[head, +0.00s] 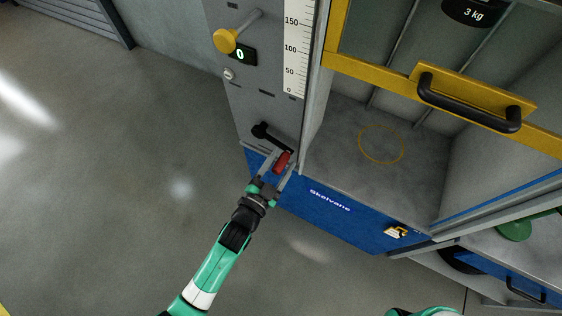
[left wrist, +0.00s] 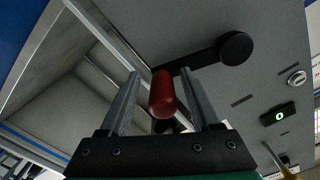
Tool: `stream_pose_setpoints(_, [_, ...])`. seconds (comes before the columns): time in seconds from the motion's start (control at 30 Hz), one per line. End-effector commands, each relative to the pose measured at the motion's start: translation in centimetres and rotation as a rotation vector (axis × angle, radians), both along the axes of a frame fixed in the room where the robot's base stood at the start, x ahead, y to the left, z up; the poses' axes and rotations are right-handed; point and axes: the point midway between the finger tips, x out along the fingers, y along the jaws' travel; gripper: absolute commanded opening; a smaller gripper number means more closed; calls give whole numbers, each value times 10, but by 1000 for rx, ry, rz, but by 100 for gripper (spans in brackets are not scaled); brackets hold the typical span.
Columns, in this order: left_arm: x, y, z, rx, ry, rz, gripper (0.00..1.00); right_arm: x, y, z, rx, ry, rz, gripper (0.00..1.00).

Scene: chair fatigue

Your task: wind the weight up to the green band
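The crank has a black arm and hub (head: 262,131) and a red handle (head: 282,161), low on the grey front panel. My left gripper (head: 278,164) is open with a finger on each side of the red handle. In the left wrist view the handle (left wrist: 162,95) stands between the fingers, with gaps visible on both sides. The black weight (head: 474,10), marked 3 kg, hangs at the top right and is cut off by the frame edge. The white scale (head: 297,50) reads from 0 to 150 in its visible part. No green band is visible. My right gripper is out of view.
A green-lit display (head: 240,55) shows 0, beside a yellow knob (head: 225,40). A yellow-framed door with a black handle (head: 470,103) crosses the cabinet front. A yellow ring (head: 381,144) marks the cabinet floor. The grey floor at left is clear.

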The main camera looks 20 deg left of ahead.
Motion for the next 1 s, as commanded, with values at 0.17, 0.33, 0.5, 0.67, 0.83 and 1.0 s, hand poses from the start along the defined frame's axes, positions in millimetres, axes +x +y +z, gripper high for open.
stream_pose_setpoints(0.17, [-1, 0, 2, 0, -4, 0, 64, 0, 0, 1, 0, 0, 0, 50])
stream_pose_setpoints(0.33, [-23, 3, 2, 1, -1, -1, 64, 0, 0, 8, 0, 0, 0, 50])
stream_pose_setpoints(0.5, [-64, 7, 2, 1, 0, 0, 64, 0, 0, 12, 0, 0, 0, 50])
stream_pose_setpoints(0.67, [-98, 11, -1, 1, 0, -1, 64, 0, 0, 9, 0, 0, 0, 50])
stream_pose_setpoints(0.83, [-114, 13, 1, 0, -1, -1, 64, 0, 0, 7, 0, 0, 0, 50])
stream_pose_setpoints(1.0, [-115, 13, 2, 0, -2, 0, 64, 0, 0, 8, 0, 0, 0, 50])
